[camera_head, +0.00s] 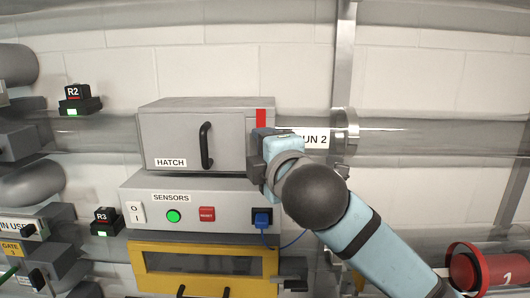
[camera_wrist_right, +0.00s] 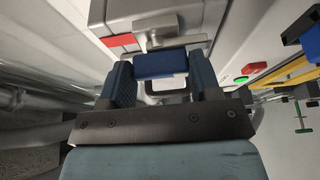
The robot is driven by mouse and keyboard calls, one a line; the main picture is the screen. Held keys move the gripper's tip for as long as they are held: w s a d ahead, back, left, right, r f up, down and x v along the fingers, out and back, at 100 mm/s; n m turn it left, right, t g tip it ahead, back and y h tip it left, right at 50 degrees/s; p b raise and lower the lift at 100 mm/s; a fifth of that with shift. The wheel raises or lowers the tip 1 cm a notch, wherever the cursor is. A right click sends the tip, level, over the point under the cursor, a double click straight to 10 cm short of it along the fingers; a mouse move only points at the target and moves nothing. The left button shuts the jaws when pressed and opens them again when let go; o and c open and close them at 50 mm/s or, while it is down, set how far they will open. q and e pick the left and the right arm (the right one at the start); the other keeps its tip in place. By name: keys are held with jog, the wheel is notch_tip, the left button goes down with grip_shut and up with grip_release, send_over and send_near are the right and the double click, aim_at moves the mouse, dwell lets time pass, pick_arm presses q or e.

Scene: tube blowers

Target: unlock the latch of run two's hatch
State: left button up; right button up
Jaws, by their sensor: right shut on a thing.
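The run two hatch (camera_head: 190,139) is a grey box with a black upright handle (camera_head: 206,146) and a HATCH label; its door looks shut. A red strip (camera_head: 261,118) marks its right end, and shows in the right wrist view (camera_wrist_right: 122,40). My right gripper (camera_head: 262,155) is at the hatch's right edge. In the right wrist view its fingers (camera_wrist_right: 164,75) are shut on the latch's blue grip (camera_wrist_right: 160,65). The latch's grey metal bar (camera_wrist_right: 165,34) lies beyond it, across the hatch edge. In the head view my gripper hides the latch. My left gripper is not in view.
A RUN 2 label (camera_head: 314,139) sits on the clear tube right of the hatch. Below is the SENSORS box (camera_head: 184,189) with a green button (camera_head: 173,216), a red RESET button (camera_head: 207,214) and a blue plug (camera_head: 262,219). A yellow-framed drawer (camera_head: 204,248) is lower.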

dwell(0.3)
jog(key=o, duration=0.9)
jog(key=shift+s, duration=0.1)
jog(key=b+v, duration=0.3)
jog(key=v, duration=1)
jog(key=shift+s+r, duration=0.1)
jog(key=shift+s, duration=0.25)
